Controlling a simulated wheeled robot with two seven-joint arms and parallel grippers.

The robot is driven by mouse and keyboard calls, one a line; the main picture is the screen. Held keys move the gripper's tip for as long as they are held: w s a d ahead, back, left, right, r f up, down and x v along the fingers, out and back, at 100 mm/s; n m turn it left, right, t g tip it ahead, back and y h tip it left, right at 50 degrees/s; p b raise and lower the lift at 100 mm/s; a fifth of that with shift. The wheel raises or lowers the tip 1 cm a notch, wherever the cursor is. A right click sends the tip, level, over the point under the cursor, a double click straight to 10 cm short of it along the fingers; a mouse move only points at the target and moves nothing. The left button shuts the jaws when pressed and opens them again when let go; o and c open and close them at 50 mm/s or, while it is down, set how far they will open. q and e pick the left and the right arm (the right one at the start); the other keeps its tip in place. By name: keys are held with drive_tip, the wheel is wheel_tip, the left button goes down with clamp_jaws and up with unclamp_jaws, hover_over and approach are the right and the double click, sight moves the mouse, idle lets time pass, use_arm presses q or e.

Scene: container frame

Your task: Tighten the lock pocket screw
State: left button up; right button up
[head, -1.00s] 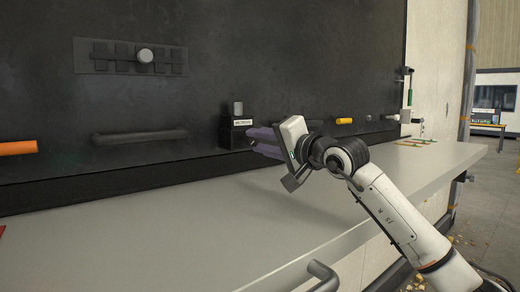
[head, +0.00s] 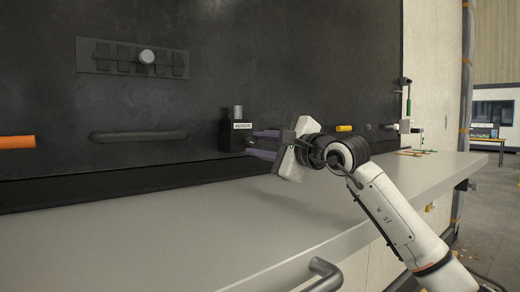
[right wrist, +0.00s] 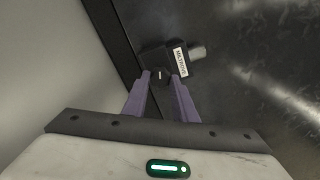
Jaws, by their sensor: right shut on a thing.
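The lock pocket is a small black box (head: 228,139) with a white label and a grey cylinder on top, fixed low on the dark panel. It also shows in the right wrist view (right wrist: 151,57). My right gripper (head: 250,143) reaches it from the right with purple fingers. In the right wrist view the fingertips (right wrist: 161,76) are at the box's near face, on either side of a small dark screw head (right wrist: 159,75) with a light mark. The gripper is shut on this screw; the exact contact is hard to see. My left gripper is not in view.
A grey ledge (head: 180,225) runs below the panel, mostly bare, with a curved handle (head: 325,272) in front.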

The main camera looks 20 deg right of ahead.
drive_tip(key=m+b, duration=0.1)
drive_tip(key=m, duration=0.3)
drive_tip(key=shift+f+m, duration=0.1)
drive_tip(key=shift+m, duration=0.3)
drive_tip(key=m, duration=0.2)
drive_tip(key=shift+a+m+b, duration=0.1)
drive_tip(key=shift+m+b, duration=0.2)
drive_tip(key=shift+m, duration=1)
drive_tip(key=m, duration=0.5)
drive_tip(key=shift+b, duration=0.3)
drive_tip(key=m, duration=0.5)
drive_tip(key=shift+s+a, duration=0.1)
drive_tip(key=m, duration=0.3)
drive_tip(key=shift+p, duration=0.4)
drive_tip(key=m, duration=0.3)
drive_tip(key=shift+r+p, duration=0.2)
drive_tip(key=shift+p, duration=0.2)
drive_tip(key=m+p, duration=0.2)
drive_tip(key=m, duration=0.2)
drive_tip(key=shift+r+m, duration=0.15)
drive_tip(key=shift+m, duration=0.25)
drive_tip(key=m+p, duration=0.2)
drive_tip(key=shift+m+p, duration=1.4)
drive_tip(key=shift+m, duration=0.3)
use_arm(q)
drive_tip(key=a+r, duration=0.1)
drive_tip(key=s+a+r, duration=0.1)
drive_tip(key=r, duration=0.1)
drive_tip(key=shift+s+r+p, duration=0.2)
drive_tip(key=shift+p, duration=0.15)
